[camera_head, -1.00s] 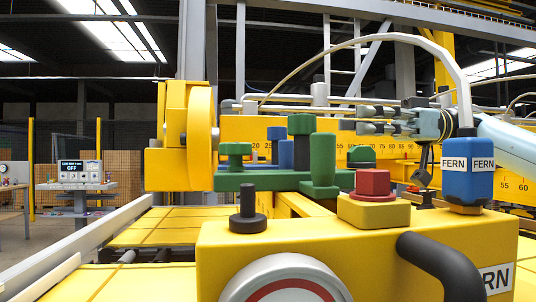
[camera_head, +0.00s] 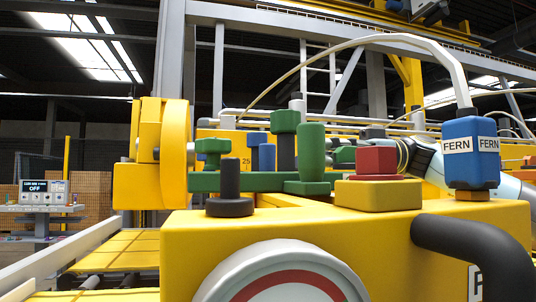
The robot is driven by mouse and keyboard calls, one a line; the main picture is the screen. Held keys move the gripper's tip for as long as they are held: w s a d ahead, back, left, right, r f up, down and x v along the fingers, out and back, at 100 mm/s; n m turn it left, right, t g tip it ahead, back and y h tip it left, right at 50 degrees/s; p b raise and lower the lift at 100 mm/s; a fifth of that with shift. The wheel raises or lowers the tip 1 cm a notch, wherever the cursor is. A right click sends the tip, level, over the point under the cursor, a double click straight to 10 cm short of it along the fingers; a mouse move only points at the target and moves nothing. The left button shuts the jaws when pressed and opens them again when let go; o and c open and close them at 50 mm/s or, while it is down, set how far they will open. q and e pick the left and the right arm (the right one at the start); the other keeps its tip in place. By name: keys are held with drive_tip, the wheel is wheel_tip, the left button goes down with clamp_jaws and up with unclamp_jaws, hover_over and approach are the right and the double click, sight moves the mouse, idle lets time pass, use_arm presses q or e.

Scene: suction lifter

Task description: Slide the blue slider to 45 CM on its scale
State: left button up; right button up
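Blue parts (camera_head: 258,138) show behind the green knobs, left of centre in the head view. They may belong to the blue slider, but its full shape and pointer are hidden. The yellow scale bar (camera_head: 246,170) shows only in pieces, with a "25" legible beside the blue parts. The 45 mark is not visible. My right arm (camera_head: 425,160) reaches in from the right behind the red block and the blue FERN box. Its gripper fingers are hidden behind the red block and green parts, so opening and contact cannot be seen. My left gripper is not in view.
A yellow housing (camera_head: 300,228) with a round gauge and black handle (camera_head: 470,250) fills the foreground. On it are a red block (camera_head: 376,160) and a blue FERN box (camera_head: 470,150) with a pale hose. Green knobs (camera_head: 312,155) stand behind. A console reading OFF (camera_head: 47,190) is far left.

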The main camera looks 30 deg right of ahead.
sight(263, 153)
drive_tip(key=p+x, duration=0.2)
drive_tip(key=x, duration=0.7)
clamp_jaws()
drive_tip(key=shift+w+a, duration=0.1)
drive_tip(key=shift+a, duration=0.15)
idle(0.4)
